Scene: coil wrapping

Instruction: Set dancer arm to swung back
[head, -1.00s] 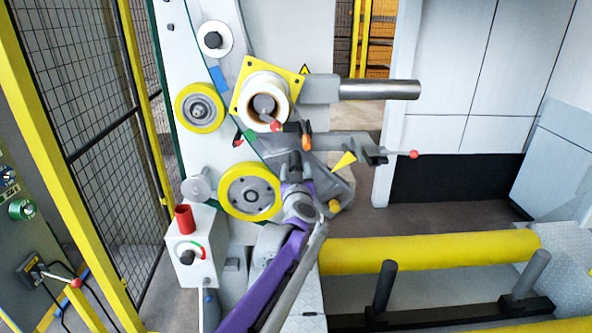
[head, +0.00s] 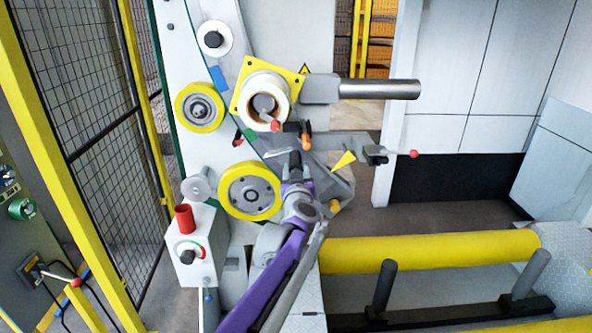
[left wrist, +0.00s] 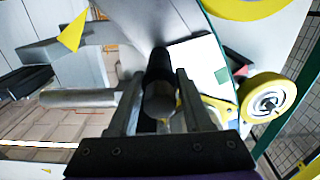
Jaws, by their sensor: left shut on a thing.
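My left gripper (head: 296,172) is in front of the wrapping machine, and my purple and grey forearm comes up from below. In the left wrist view its two fingers (left wrist: 158,84) are shut around a dark round handle (left wrist: 159,62), with the handle's end facing the camera. I take this handle to be the dancer arm's grip; in the head view it is a small dark shape at the fingertips. The arm behind it is mostly hidden by my gripper, so its exact angle cannot be told. My right gripper is in neither view.
Yellow-rimmed rollers (head: 199,108) and a white film roll on a yellow square plate (head: 242,112) are close by. A red-tipped lever (head: 413,154) sticks out at right. A long yellow roller (head: 430,249) lies below right. A mesh fence (head: 85,120) stands at left.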

